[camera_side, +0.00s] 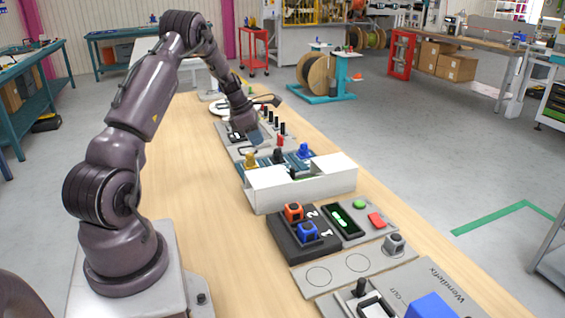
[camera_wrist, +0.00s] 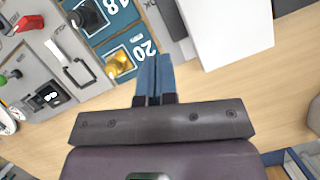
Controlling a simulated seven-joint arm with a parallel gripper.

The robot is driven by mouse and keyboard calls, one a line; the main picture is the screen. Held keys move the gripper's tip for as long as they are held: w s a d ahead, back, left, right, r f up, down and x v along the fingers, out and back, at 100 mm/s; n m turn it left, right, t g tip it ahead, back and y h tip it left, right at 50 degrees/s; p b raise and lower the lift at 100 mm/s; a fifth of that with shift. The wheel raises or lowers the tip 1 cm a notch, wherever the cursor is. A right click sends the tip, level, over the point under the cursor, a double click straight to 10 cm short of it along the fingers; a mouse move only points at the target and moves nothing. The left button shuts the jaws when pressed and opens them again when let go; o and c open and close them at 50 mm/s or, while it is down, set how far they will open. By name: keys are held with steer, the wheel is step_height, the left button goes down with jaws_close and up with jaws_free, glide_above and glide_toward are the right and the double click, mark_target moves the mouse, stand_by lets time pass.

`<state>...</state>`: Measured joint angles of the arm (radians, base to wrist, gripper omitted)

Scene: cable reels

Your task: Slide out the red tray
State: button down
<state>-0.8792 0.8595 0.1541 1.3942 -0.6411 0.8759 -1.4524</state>
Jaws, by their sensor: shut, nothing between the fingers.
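I cannot pick out a red tray for certain in either view. My gripper (camera_side: 256,138) is over the row of panels at the far part of the bench in the side view. In the wrist view its blue fingers (camera_wrist: 154,62) are together with nothing between them. They point toward the blue numbered panel (camera_wrist: 112,30) with its yellow knob (camera_wrist: 119,64), apart from it. A white box-like housing (camera_side: 305,188) stands on the bench nearer the camera; it also shows in the wrist view (camera_wrist: 228,32). Its inside is hidden.
A grey panel with a metal handle (camera_wrist: 75,68) and a red knob (camera_wrist: 28,23) lies beside the blue panel. The bench's left strip is clear.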

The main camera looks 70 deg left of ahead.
steer(key=x, duration=0.9)
steer(key=shift+w+f, duration=0.1)
steer(key=shift+f, duration=0.05)
steer(key=w, duration=0.3)
steer(key=shift+w+d+f, duration=0.1)
steer(key=shift+d+f, duration=0.2)
steer(key=shift+d, duration=0.05)
steer(key=shift+w+d, duration=0.15)
steer(key=shift+w, duration=0.35)
steer(key=w, duration=0.6)
steer(key=shift+w, duration=0.55)
